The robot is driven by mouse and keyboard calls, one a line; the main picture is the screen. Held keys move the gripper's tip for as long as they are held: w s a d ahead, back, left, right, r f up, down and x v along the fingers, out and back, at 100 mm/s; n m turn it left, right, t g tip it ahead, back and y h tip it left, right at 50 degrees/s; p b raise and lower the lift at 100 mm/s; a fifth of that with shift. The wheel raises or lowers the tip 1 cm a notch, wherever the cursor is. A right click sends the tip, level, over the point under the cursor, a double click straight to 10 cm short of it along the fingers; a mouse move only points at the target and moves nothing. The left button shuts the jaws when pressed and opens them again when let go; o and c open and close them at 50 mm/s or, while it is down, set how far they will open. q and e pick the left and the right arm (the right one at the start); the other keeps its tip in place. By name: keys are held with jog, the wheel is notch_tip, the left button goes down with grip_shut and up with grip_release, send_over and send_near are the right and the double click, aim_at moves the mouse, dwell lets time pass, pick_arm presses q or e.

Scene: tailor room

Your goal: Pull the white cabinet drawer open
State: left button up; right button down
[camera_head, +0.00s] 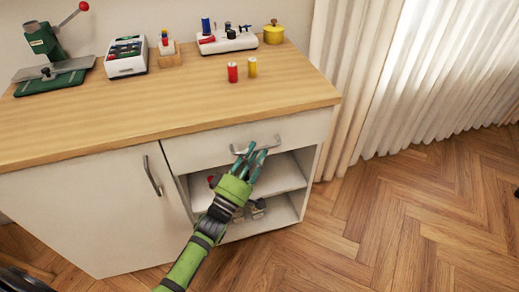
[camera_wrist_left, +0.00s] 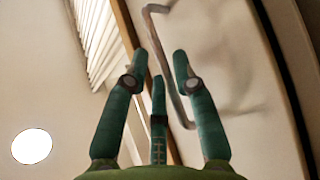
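The white cabinet drawer (camera_head: 200,149) sits under the wooden top, its front looking flush with the cabinet. Its curved metal handle (camera_head: 241,151) is partly hidden by my left gripper (camera_head: 255,155), which is right at it. In the left wrist view the handle (camera_wrist_left: 158,40) runs past the tips of my left gripper (camera_wrist_left: 159,58). The fingers there are spread apart, with the bar showing beyond and between them. I cannot tell whether they touch it. My right gripper is in neither view.
Below the drawer is an open shelf (camera_head: 283,173) with small items. A cabinet door with a handle (camera_head: 152,176) is to the left. Red (camera_head: 232,72) and yellow (camera_head: 252,67) spools stand on the top. The wooden floor (camera_head: 400,210) to the right is clear, with curtains (camera_head: 345,90) behind.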

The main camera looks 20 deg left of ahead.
pick_arm(q)
jog(key=shift+x, duration=1.1)
jog(key=shift+c, duration=0.5)
grip_shut()
jog(key=shift+s+d+f, duration=0.1)
jog(key=shift+d, duration=0.05)
